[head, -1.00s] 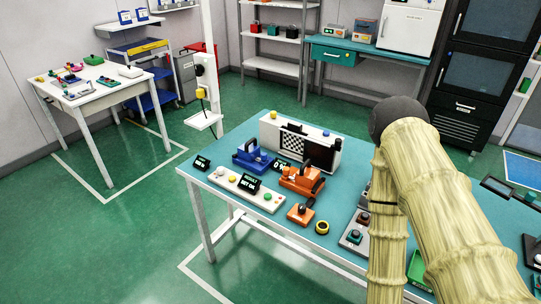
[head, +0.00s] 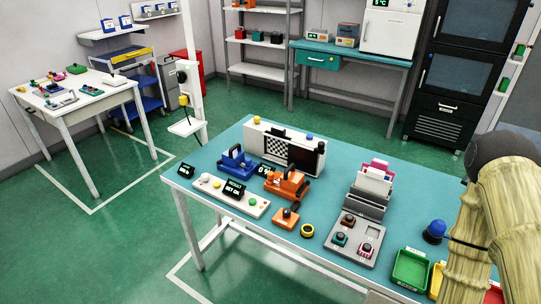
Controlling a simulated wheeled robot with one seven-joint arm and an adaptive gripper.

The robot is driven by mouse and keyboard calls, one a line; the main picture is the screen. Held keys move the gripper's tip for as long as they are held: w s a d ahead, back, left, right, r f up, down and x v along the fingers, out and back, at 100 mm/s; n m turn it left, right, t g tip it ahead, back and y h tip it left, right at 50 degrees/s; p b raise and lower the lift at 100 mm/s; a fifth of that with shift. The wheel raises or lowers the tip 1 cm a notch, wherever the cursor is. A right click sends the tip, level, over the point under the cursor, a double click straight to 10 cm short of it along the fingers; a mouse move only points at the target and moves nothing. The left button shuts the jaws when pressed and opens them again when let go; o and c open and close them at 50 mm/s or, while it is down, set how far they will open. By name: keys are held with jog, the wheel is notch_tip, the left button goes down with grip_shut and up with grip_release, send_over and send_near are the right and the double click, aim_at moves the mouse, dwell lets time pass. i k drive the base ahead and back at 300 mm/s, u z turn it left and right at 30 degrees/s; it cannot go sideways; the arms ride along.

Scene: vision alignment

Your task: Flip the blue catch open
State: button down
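A small blue fixture (head: 237,164) with darker parts stands on the teal-topped table (head: 215,150), toward its left end. It is the likeliest place of the blue catch, but it is too small here to tell whether a catch on it is open or shut. An orange fixture (head: 287,184) of similar build stands just to its right. My arm, in a pale ribbed cover, fills the right edge of the head view, well away from the blue fixture. My gripper is not in view.
Behind the fixtures stands a white unit with a checkerboard panel (head: 277,147). In front lies a white button panel (head: 258,208). A grey button tray (head: 358,240), a card holder (head: 371,185), a blue knob (head: 435,231) and a green bin (head: 410,268) are farther right.

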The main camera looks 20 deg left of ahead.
aim_at(248, 165)
jog(key=z, duration=0.05)
jog(key=i, duration=0.25)
jog(key=u, duration=0.85)
